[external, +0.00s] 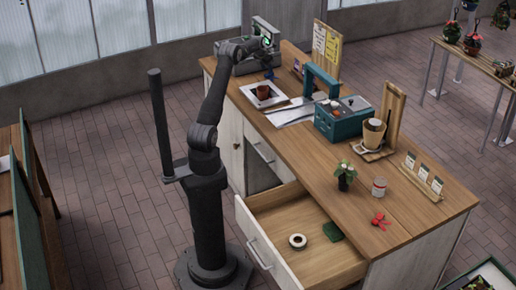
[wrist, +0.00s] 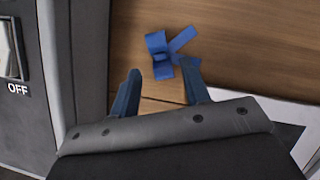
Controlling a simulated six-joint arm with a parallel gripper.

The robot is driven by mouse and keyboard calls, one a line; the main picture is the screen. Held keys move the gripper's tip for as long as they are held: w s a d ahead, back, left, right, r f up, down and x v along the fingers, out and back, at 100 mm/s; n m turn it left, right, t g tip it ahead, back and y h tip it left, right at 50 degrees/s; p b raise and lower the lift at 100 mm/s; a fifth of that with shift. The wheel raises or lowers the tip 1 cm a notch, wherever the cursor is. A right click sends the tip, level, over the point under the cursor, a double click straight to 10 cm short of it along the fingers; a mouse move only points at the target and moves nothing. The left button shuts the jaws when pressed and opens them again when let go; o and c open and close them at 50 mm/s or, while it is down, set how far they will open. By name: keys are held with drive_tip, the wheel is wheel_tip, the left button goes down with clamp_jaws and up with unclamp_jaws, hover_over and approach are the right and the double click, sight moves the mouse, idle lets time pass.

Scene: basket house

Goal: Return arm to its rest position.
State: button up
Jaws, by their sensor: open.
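My gripper (external: 269,74) is at the far left end of the wooden counter (external: 330,183), beside a grey machine (external: 237,62). In the wrist view my gripper (wrist: 163,75) has its two blue-grey fingers spread apart with nothing held between them. A blue ribbon bow (wrist: 166,52) lies on the wood just beyond the fingertips, close to the right one. I cannot tell whether they touch. My arm reaches up from its base on the floor and over to the counter's far end.
The grey machine (wrist: 75,80) with an OFF switch is close on the left. A white tray with a pot (external: 263,96) and a teal box (external: 343,120) stand on the counter. Open floor lies left of the counter.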

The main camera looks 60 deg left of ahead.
sight(268, 74)
drive_tip(key=v, duration=0.9)
drive_tip(key=x, duration=1.3)
wheel_tip(268, 74, up, 5)
drive_tip(key=shift+d+f, duration=0.15)
drive_tip(key=shift+f, duration=0.05)
drive_tip(key=w+d+r, duration=0.2)
drive_tip(key=d+r, duration=0.5)
drive_tip(key=d, duration=0.5)
wheel_tip(268, 74, up, 17)
drive_tip(key=w+d+m, duration=0.1)
drive_tip(key=w+d, duration=0.2)
drive_tip(key=d, duration=0.4)
drive_tip(key=w+d+m+h, duration=0.1)
drive_tip(key=w+d, duration=0.2)
drive_tip(key=d, duration=0.5)
drive_tip(key=shift+w+d+r+m, duration=0.15)
drive_tip(key=shift+w+r+m, duration=0.15)
drive_tip(key=shift+w+m, duration=0.1)
